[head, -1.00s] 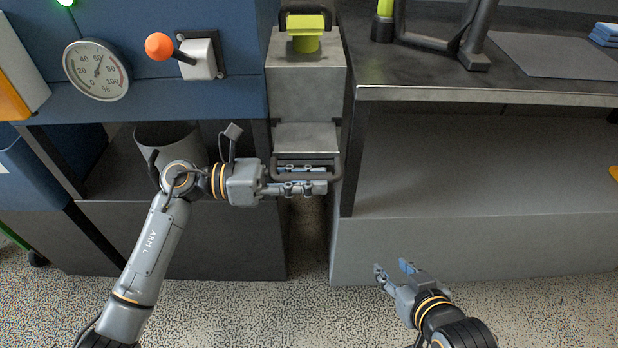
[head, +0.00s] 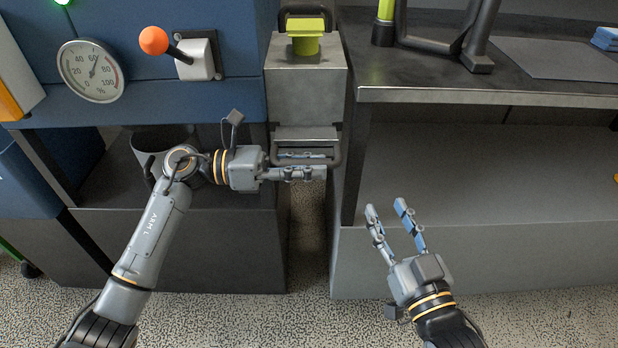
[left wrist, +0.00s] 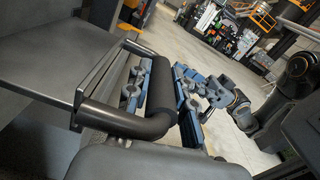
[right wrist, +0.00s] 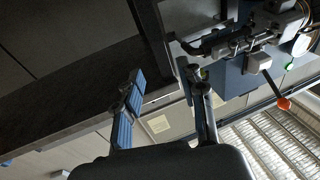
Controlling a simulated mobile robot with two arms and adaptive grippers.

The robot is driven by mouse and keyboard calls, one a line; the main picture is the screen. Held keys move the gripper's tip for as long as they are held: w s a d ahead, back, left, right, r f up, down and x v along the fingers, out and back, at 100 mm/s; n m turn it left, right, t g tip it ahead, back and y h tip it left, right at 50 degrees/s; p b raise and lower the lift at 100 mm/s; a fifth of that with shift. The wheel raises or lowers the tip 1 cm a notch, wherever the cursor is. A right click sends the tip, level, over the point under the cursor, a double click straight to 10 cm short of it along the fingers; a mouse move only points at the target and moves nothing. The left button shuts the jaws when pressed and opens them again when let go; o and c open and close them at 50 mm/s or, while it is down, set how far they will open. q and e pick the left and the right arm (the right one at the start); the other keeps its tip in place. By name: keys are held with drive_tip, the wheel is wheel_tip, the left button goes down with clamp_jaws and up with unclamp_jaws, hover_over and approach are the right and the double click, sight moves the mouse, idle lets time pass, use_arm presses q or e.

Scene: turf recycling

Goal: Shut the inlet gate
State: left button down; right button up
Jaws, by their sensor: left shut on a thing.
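The inlet gate looks to be the flat grey metal slide (head: 305,133) low in the narrow column between the two cabinets. Only a short part of it sticks out. Its dark bar handle (head: 334,158) faces me. My left gripper (head: 318,173) is shut on the handle's bar. In the left wrist view the black padded handle (left wrist: 160,95) lies between the blue fingers, and the grey plate (left wrist: 45,70) is at left. My right gripper (head: 387,208) is open and empty in front of the right cabinet; its spread fingers also show in the right wrist view (right wrist: 155,85).
A lime block (head: 305,42) tops the column. On the blue panel are a percent gauge (head: 90,70) and an orange-knobbed lever (head: 155,41). The right bench (head: 480,94) has an open shelf below. Speckled floor (head: 240,320) is clear in front.

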use_arm(q)
drive_tip(key=w+b, duration=0.1)
drive_tip(key=w, duration=0.1)
drive_tip(key=shift+w, duration=0.3)
use_arm(e)
wheel_tip(320, 180, up, 7)
drive_tip(key=s+t+y, duration=0.1)
drive_tip(key=s+t, duration=0.1)
drive_tip(key=t, duration=0.2)
drive_tip(key=shift+a+r+t+y, duration=0.15)
drive_tip(key=shift+a+t+y, duration=0.1)
drive_tip(key=shift+t+y, duration=0.05)
use_arm(q)
drive_tip(key=c, duration=1.1)
unclamp_jaws()
drive_tip(key=shift+c, duration=0.2)
drive_tip(key=shift+a, duration=0.1)
drive_tip(key=a, duration=1.2)
use_arm(e)
drive_tip(key=shift+o, duration=0.3)
